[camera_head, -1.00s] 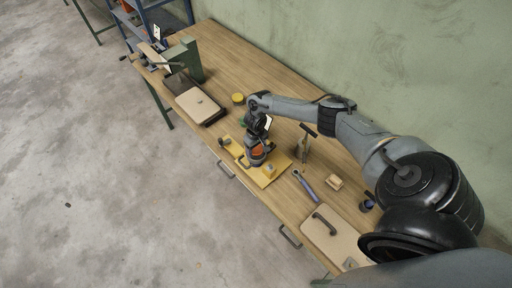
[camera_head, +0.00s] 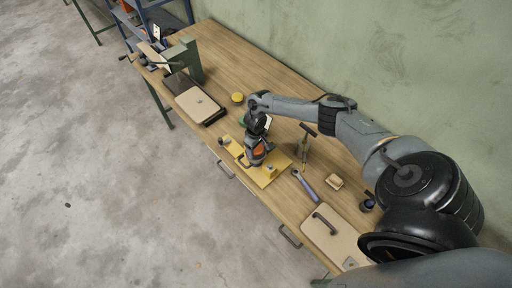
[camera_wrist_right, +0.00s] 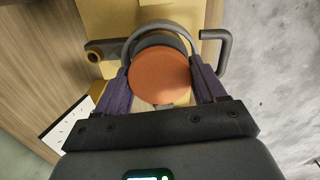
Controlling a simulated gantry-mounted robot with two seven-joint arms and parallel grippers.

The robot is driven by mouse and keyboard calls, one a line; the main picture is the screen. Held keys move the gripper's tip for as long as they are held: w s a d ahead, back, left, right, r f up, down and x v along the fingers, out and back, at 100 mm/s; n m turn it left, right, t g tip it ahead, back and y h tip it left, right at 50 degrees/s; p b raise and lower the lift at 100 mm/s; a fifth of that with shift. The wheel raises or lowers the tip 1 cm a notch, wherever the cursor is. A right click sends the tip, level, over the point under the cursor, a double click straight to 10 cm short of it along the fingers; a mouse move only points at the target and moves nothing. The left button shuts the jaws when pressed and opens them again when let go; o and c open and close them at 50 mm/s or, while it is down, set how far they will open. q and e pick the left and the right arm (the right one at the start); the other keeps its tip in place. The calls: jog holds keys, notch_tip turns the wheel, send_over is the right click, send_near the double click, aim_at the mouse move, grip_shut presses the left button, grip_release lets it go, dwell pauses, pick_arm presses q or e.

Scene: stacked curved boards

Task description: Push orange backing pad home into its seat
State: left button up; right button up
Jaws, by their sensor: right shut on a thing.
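The orange backing pad (camera_wrist_right: 160,76) is a round disc between the two purple fingers of my right gripper (camera_wrist_right: 161,84), which is shut on it. A dark layer and a grey ring (camera_wrist_right: 129,48) show behind the pad, over a yellow fixture board (camera_wrist_right: 95,15). How deep the pad sits is hidden. In the head view, the right gripper (camera_head: 256,155) points down over the yellow board (camera_head: 264,180), with a bit of orange (camera_head: 259,153) showing at it. My left gripper is not in view.
A grey handle (camera_wrist_right: 224,52) stands beside the ring. On the wooden bench are a T-handled tool (camera_head: 304,148), a wrench-like tool (camera_head: 306,187), a small tan block (camera_head: 334,183), a handled beige board (camera_head: 334,241), and a beige board stack (camera_head: 198,104).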

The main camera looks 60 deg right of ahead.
jog(key=shift+f, duration=0.35)
jog(key=shift+r, duration=0.1)
jog(key=shift+r+p, duration=0.3)
dwell(0.3)
